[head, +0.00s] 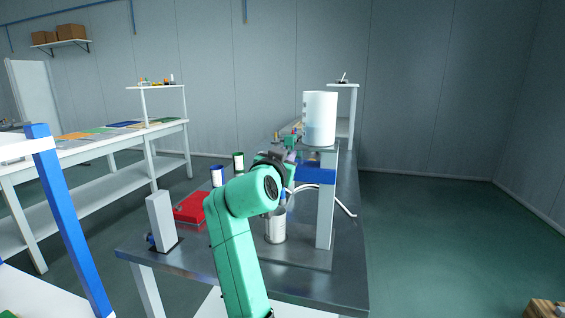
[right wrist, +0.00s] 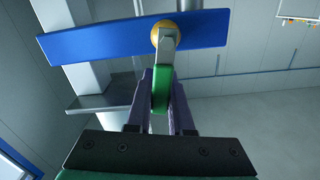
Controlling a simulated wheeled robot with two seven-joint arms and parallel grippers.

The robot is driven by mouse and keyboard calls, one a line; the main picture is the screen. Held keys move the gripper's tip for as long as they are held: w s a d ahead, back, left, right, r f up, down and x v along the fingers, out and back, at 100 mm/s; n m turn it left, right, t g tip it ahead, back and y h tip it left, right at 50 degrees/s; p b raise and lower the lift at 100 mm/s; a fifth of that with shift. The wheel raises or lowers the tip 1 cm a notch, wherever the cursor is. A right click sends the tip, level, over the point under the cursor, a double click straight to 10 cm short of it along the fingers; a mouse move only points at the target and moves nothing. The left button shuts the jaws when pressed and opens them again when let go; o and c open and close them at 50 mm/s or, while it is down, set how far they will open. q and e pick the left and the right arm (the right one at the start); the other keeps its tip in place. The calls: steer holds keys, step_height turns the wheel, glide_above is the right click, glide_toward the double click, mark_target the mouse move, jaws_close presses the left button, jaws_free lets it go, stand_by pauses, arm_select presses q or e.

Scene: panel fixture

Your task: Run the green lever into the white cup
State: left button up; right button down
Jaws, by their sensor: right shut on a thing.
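The green lever (right wrist: 162,90) shows in the right wrist view, hanging from a grey metal arm (right wrist: 166,42) with a yellow pivot, in front of a blue panel (right wrist: 95,42). My right gripper (right wrist: 161,98) has its two dark fingers on either side of the lever's green grip and is shut on it. In the head view my green right arm hides the lever, and the right gripper (head: 278,158) is left of the blue panel (head: 315,173). A white cup (head: 275,230) stands on the metal bench below the gripper, partly shadowed. My left gripper is not in view.
A white tank (head: 320,118) stands on a raised shelf above the panel. A pale hose (head: 340,203) curves over the bench (head: 300,282).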

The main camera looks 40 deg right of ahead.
steer(key=m, duration=0.1)
steer(key=s+m+b, duration=0.1)
steer(key=shift+d+f+m, duration=0.25)
steer(key=shift+d+m, duration=0.05)
steer(key=shift+d, duration=0.05)
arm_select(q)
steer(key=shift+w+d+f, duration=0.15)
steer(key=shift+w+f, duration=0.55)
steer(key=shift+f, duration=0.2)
arm_select(e)
steer(key=c, duration=0.8)
jaws_free()
